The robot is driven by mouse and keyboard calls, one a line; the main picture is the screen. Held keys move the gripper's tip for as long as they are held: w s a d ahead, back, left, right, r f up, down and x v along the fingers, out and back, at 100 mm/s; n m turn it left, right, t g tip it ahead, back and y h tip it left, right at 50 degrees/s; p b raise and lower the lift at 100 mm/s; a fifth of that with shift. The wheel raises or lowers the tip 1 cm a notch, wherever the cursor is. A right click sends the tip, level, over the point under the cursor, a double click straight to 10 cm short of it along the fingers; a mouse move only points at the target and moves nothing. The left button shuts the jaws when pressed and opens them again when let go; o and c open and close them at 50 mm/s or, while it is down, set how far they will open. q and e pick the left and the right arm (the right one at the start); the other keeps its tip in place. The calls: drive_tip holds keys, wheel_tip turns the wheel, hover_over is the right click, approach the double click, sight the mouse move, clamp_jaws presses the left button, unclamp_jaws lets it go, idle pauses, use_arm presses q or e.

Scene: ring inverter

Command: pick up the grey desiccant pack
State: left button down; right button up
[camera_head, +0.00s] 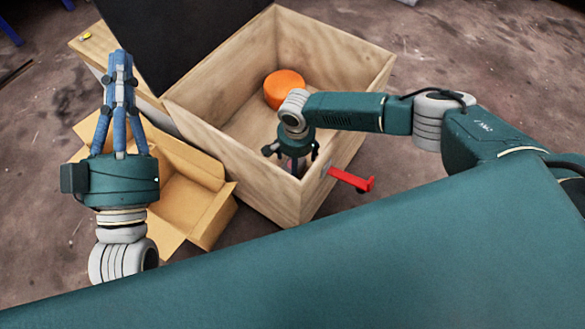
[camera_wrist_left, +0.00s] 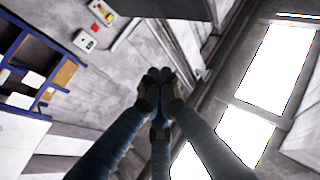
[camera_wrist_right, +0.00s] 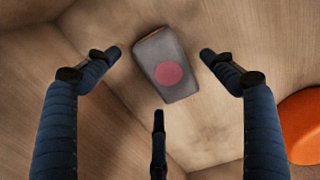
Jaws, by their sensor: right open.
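The grey desiccant pack (camera_wrist_right: 150,48), a small dark grey block with a pinkish-red round spot on one face, lies inside the wooden crate (camera_head: 335,40), close to its walls. My right gripper (camera_wrist_right: 162,80) is open around and above it in the right wrist view, its fingers apart from the pack. In the head view my right gripper (camera_head: 294,168) reaches down into the crate's near corner, and I cannot make out the pack there. My left gripper (camera_head: 120,58) points upward above the cardboard box, its fingers together and empty; they also meet in the left wrist view (camera_wrist_left: 159,80).
An orange round object (camera_head: 285,88) lies in the crate; it also shows in the right wrist view (camera_wrist_right: 302,125). A red bracket (camera_head: 352,180) sticks out from the crate's near right wall. An open cardboard box (camera_head: 205,172) stands left of the crate. A black panel (camera_head: 180,35) rises behind.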

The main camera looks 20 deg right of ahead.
wheel_tip(320, 180, down, 2)
drive_tip(key=shift+f+b, duration=0.15)
drive_tip(key=shift+b, duration=0.4)
drive_tip(key=c, duration=1.4)
use_arm(q)
drive_tip(key=s+r+t+h, duration=0.1)
drive_tip(key=s+r+t, duration=0.2)
drive_tip(key=s+r, duration=0.1)
drive_tip(key=shift+a+r, duration=0.25)
drive_tip(key=shift+r, duration=0.6)
use_arm(e)
drive_tip(key=shift+o, duration=0.2)
